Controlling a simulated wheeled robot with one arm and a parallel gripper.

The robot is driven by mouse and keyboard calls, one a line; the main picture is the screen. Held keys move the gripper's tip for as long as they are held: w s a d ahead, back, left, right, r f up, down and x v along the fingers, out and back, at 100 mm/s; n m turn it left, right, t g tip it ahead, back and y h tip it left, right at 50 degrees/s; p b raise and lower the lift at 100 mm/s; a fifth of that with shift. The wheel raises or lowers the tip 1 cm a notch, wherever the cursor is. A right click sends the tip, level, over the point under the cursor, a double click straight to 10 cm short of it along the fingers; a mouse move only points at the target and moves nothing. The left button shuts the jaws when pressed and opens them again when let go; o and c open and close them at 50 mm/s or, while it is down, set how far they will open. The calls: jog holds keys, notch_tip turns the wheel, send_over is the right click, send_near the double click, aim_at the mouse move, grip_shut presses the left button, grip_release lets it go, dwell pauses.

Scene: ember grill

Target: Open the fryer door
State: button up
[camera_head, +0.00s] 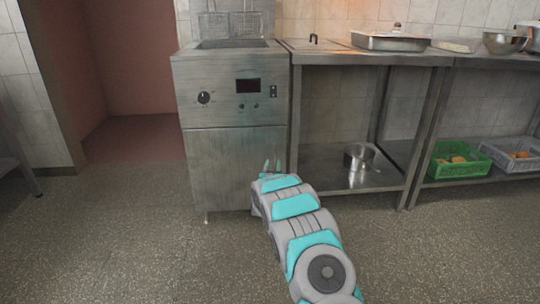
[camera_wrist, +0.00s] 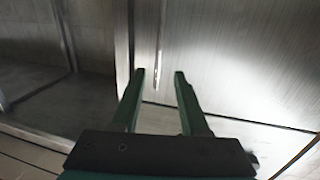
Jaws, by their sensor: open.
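The fryer (camera_head: 230,85) is a steel cabinet with a knob and a dark display above a plain lower door (camera_head: 228,165). The door looks shut and flush with the front. My gripper (camera_head: 272,165) is at the door's right edge, low on the front. In the wrist view, my gripper (camera_wrist: 160,74) is open with its two green fingers apart. The door panel (camera_wrist: 235,60) fills the right of that view. A thin light strip, perhaps the handle or door edge, runs toward the gap between the fingertips. Whether they touch it, I cannot tell.
A steel table (camera_head: 365,55) stands right of the fryer, with a pot (camera_head: 358,157) on its lower shelf. A green crate (camera_head: 458,172) and a grey crate (camera_head: 512,165) sit farther right. The floor in front is clear.

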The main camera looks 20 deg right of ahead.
aim_at(275, 155)
jog(key=x, duration=0.2)
jog(key=shift+w+d+f, duration=0.15)
jog(key=shift+d, duration=0.1)
jog(key=shift+x, duration=2.9)
jog(key=shift+c, duration=0.4)
grip_shut()
jog(key=shift+r, duration=0.2)
